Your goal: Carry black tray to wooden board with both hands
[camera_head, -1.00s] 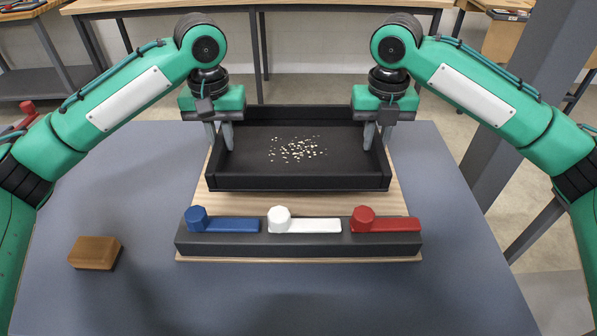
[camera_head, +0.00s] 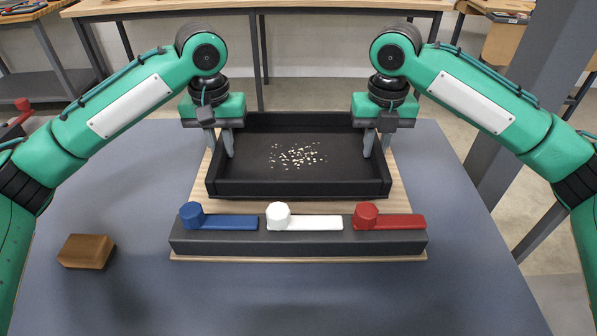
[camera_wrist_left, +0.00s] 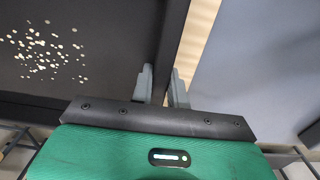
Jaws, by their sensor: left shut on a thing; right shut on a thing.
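The black tray (camera_head: 298,186) is over the wooden board (camera_head: 402,190), with several small pale bits (camera_head: 297,155) scattered on its floor. Whether it touches the board is hard to tell. My left gripper (camera_head: 220,147) is shut on the tray's left wall, and my right gripper (camera_head: 377,147) is shut on its right wall. In the left wrist view the left gripper (camera_wrist_left: 161,88) has one finger on each side of the tray wall (camera_wrist_left: 170,40). A strip of the board (camera_wrist_left: 198,35) shows beside the wall.
A dark bar with a blue lever (camera_head: 230,222), a white lever (camera_head: 310,223) and a red lever (camera_head: 395,221) lies along the board's front, close to the tray. A brown block (camera_head: 87,251) sits at the front left.

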